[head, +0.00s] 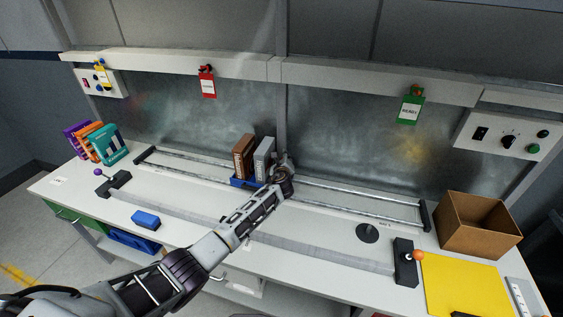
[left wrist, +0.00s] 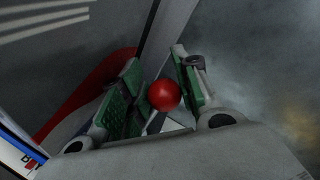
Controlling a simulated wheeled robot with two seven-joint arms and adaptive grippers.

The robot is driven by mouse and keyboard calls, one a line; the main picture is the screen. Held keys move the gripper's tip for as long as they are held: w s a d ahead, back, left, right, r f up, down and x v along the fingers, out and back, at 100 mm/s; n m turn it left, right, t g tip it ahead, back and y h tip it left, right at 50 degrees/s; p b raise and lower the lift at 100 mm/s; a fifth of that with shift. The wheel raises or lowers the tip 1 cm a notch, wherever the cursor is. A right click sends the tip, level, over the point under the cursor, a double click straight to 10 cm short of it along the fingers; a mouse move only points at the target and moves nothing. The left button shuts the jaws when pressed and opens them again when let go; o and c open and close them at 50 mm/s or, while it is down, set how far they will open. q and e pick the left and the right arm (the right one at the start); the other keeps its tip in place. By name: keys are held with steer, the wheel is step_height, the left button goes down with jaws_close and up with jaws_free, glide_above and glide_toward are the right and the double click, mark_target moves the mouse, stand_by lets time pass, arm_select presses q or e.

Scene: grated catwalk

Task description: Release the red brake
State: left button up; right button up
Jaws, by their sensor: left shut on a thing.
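In the left wrist view a round red knob (left wrist: 164,95) sits between the two green-padded fingers of my left gripper (left wrist: 158,98), which is shut on it. A larger red curved shape (left wrist: 88,92) lies behind the left finger; I cannot tell what it is. In the head view my left gripper (head: 286,172) is over the rails at the middle of the bench, just right of a blue carriage (head: 238,182) holding a brown and a grey binder. The red knob is hidden there behind the gripper. My right gripper is not in view.
Levers with a purple knob (head: 97,171) and an orange knob (head: 418,255) stand at the bench's ends. An open cardboard box (head: 480,240), a yellow mat (head: 460,285) and a blue block (head: 145,220) lie on the bench. Upright books (head: 106,144) stand at left.

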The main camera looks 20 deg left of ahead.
arm_select(q)
steer(key=shift+w+f, duration=0.35)
steer(key=shift+f, duration=0.25)
steer(key=shift+o, duration=0.2)
steer(key=shift+w+f+b, duration=0.3)
steer(key=shift+w+f, duration=0.05)
steer(key=o, duration=0.8)
steer(key=shift+f, duration=0.1)
steer(key=shift+o, duration=0.7)
steer(key=shift+w, duration=0.25)
steer(key=shift+r, duration=0.3)
